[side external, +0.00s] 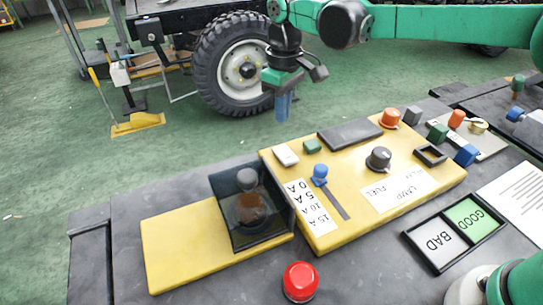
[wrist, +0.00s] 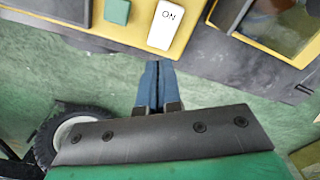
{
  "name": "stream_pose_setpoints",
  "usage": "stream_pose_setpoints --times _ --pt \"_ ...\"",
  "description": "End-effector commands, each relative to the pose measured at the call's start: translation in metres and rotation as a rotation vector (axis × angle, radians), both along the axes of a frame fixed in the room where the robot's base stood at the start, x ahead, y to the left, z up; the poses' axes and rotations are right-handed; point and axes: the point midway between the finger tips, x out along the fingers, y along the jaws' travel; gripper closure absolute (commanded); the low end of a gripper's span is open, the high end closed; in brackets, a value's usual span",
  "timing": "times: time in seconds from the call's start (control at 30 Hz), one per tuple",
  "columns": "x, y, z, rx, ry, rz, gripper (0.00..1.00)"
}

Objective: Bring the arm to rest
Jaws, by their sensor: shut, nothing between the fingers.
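My gripper (side external: 283,106) hangs in the air beyond the far edge of the yellow panel (side external: 352,215) in the side view, with the green floor behind it. Its blue fingers point down and are shut with nothing between them. In the wrist view the shut fingertips (wrist: 157,66) lie just below the white ON switch (wrist: 166,24) in the picture, apart from it. My arm reaches in from the upper right.
The panel carries a blue slider (side external: 320,172), a dark knob (side external: 378,159), an orange knob (side external: 390,118) and a dark clear box (side external: 250,209). A red button (side external: 300,281) and a GOOD/BAD tray (side external: 407,235) sit nearer. A wheel (side external: 236,64) stands behind.

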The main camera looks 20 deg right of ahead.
Motion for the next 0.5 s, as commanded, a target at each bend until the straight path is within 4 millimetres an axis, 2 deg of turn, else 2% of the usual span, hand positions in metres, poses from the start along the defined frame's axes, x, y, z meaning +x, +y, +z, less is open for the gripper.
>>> stream_pose_setpoints --times 0.17,0.27,0.37,0.5 --pt "0.0 -0.001 0.001 0.001 -0.003 -0.003 1.0" --pt "-0.004 -0.007 0.009 0.007 -0.024 -0.023 1.0" --pt "-0.013 -0.021 0.023 0.023 -0.073 -0.067 1.0" --pt "-0.036 -0.048 0.045 0.052 -0.173 -0.156 1.0"
